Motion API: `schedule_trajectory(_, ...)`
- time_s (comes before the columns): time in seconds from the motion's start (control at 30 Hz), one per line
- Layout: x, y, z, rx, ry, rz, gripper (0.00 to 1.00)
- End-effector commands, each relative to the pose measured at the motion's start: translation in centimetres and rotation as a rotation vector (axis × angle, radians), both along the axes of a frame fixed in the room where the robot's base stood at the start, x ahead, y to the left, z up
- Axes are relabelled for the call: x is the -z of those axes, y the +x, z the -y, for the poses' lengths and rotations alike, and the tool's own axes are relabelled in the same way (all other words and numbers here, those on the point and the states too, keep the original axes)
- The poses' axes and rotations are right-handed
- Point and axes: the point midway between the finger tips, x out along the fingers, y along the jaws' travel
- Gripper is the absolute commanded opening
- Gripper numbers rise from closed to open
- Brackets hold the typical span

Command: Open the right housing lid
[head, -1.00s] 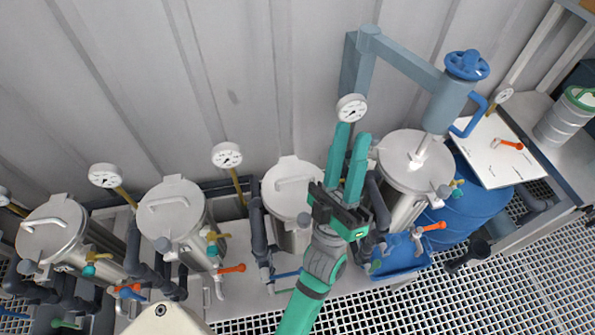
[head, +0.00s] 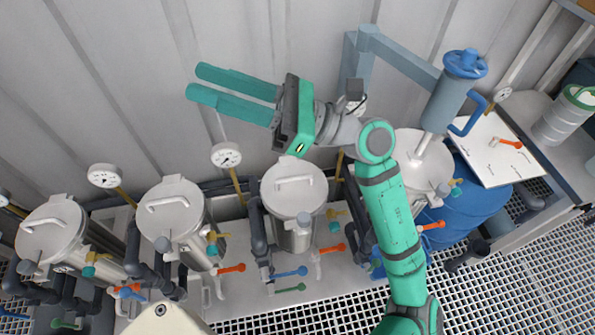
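The rightmost housing has a round steel lid (head: 434,170), closed on its vessel. A rod from the blue-grey swing arm (head: 405,55) reaches down to the lid's middle. A blue handwheel (head: 466,64) tops the cylinder on this swing arm, and a blue bent handle (head: 472,122) sticks out at its side. My arm covers the lid's left edge. My gripper (head: 194,82) is open and empty, its two fingers parallel with a gap between them. It points left in front of the wall, well away from the right lid and above the other housings in the picture.
Three other housings with closed, handled lids stand left: far-left (head: 50,228), second (head: 170,206), third (head: 294,184). Gauges, pipes and coloured valve levers surround them. A blue drum (head: 478,205) under a white board (head: 500,150) stands right. The wall area around my gripper is clear.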

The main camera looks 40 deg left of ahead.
Motion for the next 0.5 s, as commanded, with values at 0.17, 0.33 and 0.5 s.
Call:
schedule_trajectory(0.17, 3.1, -0.3, -1.9, 0.022, -0.154, 0.242, 0.3)
schedule_trajectory(0.33, 6.9, 0.5, -2.5, 0.033, -0.305, 0.46, 0.3)
schedule_trajectory(0.5, 11.0, 2.5, -1.9, 0.033, -0.468, 0.669, 0.3)
